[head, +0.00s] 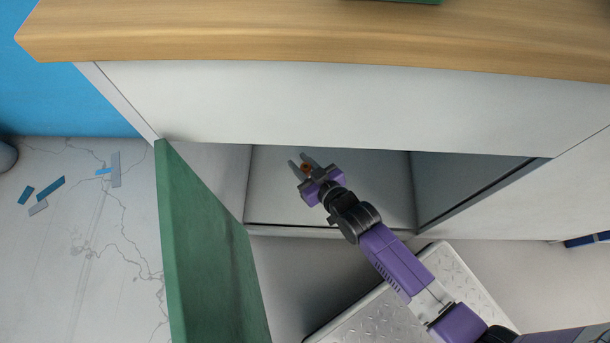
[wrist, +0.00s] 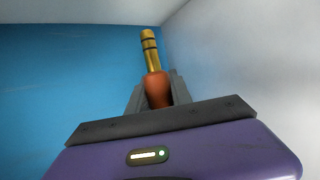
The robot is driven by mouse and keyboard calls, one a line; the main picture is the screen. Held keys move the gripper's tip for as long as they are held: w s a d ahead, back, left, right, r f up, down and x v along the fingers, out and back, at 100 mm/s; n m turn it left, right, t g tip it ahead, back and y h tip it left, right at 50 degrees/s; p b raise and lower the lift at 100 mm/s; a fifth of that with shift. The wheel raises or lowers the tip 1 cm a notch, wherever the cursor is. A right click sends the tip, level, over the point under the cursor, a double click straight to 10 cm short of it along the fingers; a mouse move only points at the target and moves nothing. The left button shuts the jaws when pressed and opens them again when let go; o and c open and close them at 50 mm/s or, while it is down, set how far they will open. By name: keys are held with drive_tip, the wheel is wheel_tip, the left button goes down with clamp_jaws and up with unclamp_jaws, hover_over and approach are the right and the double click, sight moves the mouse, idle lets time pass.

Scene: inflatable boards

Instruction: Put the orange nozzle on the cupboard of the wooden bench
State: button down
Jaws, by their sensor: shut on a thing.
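The orange nozzle (wrist: 157,88) is between the fingers of my gripper (wrist: 154,92) in the wrist view, its brass tip pointing away from the palm. Whether the nozzle touches any surface cannot be told.
A green door (head: 205,255) stands open at the left of the cupboard. A dark grey side panel (head: 465,183) is at the right of the opening. The wooden top overhangs above. Blue and grey strips (head: 50,188) lie on the cracked floor at the left.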

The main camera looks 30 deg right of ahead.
wheel_tip(320, 180, down, 12)
drive_tip(key=b, duration=0.6)
drive_tip(key=shift+f, duration=0.25)
drive_tip(key=shift+r, duration=0.1)
drive_tip(key=c, duration=1.1)
unclamp_jaws()
drive_tip(key=shift+c, duration=0.2)
drive_tip(key=shift+s+r, duration=0.1)
drive_tip(key=p+v, duration=0.6)
drive_tip(key=v, duration=0.5)
drive_tip(key=shift+s, duration=0.35)
